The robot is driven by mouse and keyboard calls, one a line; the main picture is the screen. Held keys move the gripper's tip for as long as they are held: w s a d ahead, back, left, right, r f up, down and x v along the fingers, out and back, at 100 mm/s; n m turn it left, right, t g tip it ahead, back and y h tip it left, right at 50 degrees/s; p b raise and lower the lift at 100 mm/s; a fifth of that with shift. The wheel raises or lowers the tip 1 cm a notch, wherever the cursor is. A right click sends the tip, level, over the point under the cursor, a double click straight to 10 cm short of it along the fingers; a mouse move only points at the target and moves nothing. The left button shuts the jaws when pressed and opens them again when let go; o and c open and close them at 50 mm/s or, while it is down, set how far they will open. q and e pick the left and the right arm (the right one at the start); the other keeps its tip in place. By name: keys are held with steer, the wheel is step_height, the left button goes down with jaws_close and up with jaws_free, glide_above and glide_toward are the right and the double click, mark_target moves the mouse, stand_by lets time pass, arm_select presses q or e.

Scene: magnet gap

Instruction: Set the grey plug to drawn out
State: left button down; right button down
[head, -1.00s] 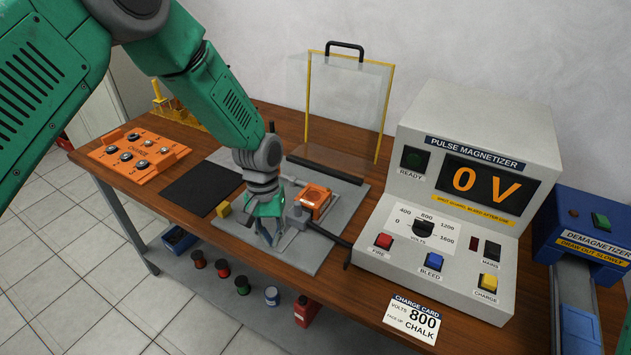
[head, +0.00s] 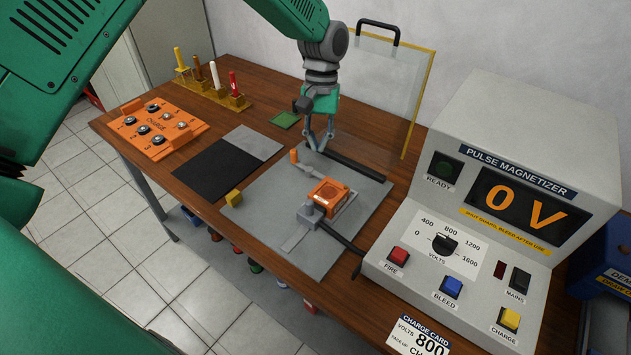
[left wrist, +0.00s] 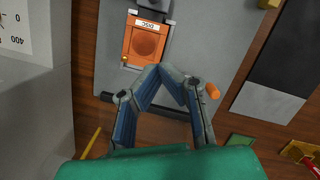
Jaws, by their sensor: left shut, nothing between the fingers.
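The grey plug (head: 313,214) is a small block with a black cable. It sits on the grey plate (head: 262,213) at the near side of the orange disc fixture (head: 328,193), apparently against it. I cannot tell whether a small gap separates them. In the left wrist view the fixture (left wrist: 147,44) shows upper middle, and part of the plug (left wrist: 154,5) shows at the top edge. My left gripper (head: 318,147) is shut and empty above the plate's far edge, beyond the fixture and away from the plug. My right gripper is not in view.
An orange post (head: 294,156) stands close to the left gripper, left of it. A black bar (head: 345,165) lies along the plate's back edge. A clear guard with a yellow frame (head: 418,100) stands behind. The pulse magnetizer (head: 500,190) fills the right. The plate's front left is mostly clear.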

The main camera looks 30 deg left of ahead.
mark_target(313, 193)
arm_select(q)
steer(key=x, duration=0.6)
steer(key=p+x, duration=0.1)
steer(key=x, duration=0.2)
steer(key=shift+s+a+f, duration=0.15)
steer(key=shift+a, duration=0.15)
steer(key=s, duration=0.1)
steer(key=s+d+p, duration=0.1)
steer(key=s, duration=0.1)
steer(key=shift+s+d+f, duration=0.2)
steer(key=shift+f, duration=0.05)
steer(key=shift+s+d, duration=0.15)
steer(key=shift+s, duration=0.1)
steer(key=shift+f, duration=0.1)
steer(key=shift+w, duration=0.1)
